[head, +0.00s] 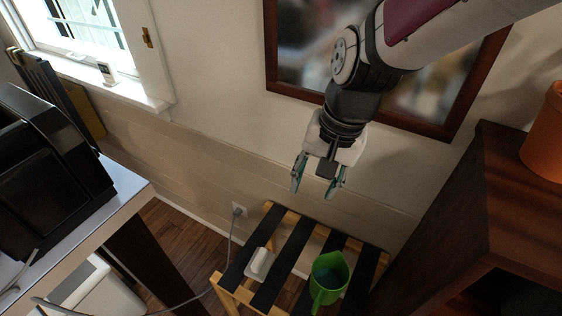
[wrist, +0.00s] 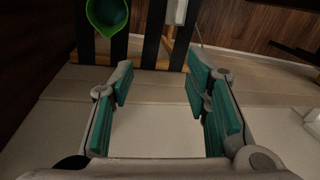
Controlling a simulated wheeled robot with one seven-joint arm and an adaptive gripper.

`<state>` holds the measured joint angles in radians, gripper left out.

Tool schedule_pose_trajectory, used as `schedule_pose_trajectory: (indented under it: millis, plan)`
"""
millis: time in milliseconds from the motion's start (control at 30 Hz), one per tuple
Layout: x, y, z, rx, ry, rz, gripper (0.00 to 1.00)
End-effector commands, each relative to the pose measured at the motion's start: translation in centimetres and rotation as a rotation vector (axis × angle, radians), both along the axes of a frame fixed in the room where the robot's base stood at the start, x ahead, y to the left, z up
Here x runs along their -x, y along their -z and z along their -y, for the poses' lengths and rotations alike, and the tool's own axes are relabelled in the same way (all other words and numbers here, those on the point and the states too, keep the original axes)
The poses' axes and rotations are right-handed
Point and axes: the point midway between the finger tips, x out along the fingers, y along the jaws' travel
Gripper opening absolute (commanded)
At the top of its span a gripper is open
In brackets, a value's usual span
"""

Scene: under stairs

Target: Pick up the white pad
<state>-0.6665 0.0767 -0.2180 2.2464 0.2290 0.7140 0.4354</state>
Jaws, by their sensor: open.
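The white pad (head: 261,263) is a small white block on the slatted wooden rack (head: 267,285), left of the green jug (head: 328,277). In the wrist view the white pad (wrist: 176,12) shows at the top edge, partly cut off by the frame. My gripper (head: 318,185) is open and empty, above and behind the rack near the wall. In the wrist view its teal-padded fingers (wrist: 163,95) are spread wide, with only wall between them. The pad lies beyond the fingertips in that view.
The green jug (wrist: 107,15) stands close to the pad on the rack. A dark wooden cabinet (head: 465,215) with an orange pot (head: 545,135) is at the right. A desk with a black machine (head: 45,160) is at the left. A grey cord (head: 229,245) runs from a wall outlet past the rack.

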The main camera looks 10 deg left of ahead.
Motion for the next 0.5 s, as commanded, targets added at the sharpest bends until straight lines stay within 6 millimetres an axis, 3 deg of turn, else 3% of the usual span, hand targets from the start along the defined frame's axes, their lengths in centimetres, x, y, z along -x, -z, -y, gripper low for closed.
schedule_pose_trajectory:
  millis: [33,300,400,500]
  plan:
    - [-0.6,3.4,-1.9,0.017,0.002,-0.024,0.43]
    - [-1.4,16.5,-9.5,0.111,0.062,-0.070,0.43]
    - [-1.1,20.0,-11.2,0.141,0.078,-0.067,0.43]
    - [-1.0,22.1,-12.2,0.158,0.089,-0.060,0.43]
